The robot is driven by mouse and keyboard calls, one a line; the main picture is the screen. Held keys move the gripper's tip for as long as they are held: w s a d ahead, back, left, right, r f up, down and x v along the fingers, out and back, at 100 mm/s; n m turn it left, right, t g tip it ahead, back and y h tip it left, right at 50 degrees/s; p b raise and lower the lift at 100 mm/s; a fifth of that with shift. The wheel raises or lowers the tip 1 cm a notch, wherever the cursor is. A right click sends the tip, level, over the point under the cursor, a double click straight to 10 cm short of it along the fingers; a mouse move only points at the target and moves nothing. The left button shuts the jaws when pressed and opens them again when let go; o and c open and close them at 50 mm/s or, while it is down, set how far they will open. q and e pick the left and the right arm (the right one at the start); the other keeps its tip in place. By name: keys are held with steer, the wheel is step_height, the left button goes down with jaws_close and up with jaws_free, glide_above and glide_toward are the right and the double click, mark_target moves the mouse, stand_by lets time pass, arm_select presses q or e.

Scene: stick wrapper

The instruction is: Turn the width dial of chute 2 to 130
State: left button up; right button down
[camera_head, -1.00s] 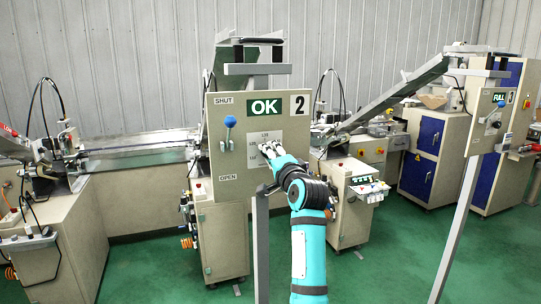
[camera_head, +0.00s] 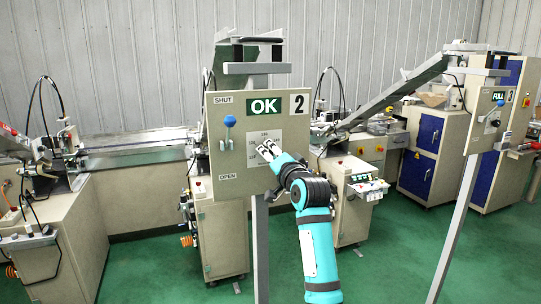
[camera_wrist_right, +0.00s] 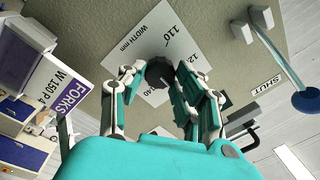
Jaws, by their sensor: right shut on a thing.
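The chute 2 panel (camera_head: 238,187) is a beige plate with a green OK display (camera_head: 265,106), a "2" label (camera_head: 299,104) and a blue-knobbed lever (camera_head: 229,122). My right gripper (camera_head: 267,150) reaches its white dial plate (camera_head: 268,131). In the right wrist view, the black dial (camera_wrist_right: 158,73) sits between the fingertips of my right gripper (camera_wrist_right: 160,78), which is shut on it. "110" and "140" are readable around the dial; its pointer setting I cannot tell. In the head view the fingers hide the dial. My left gripper is not in view.
The lever stands to the left of the dial, between the SHUT and OPEN labels. A support post (camera_head: 261,240) stands below the panel. Another panel (camera_head: 488,122) reading FULL stands at the right. Green floor (camera_head: 385,265) is clear in front.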

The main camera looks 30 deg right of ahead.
steer(key=c, duration=0.9)
jaws_free()
steer(key=shift+c, duration=0.2)
steer(key=v, duration=1.2)
steer(key=shift+w+f, duration=0.1)
steer(key=shift+f, duration=0.05)
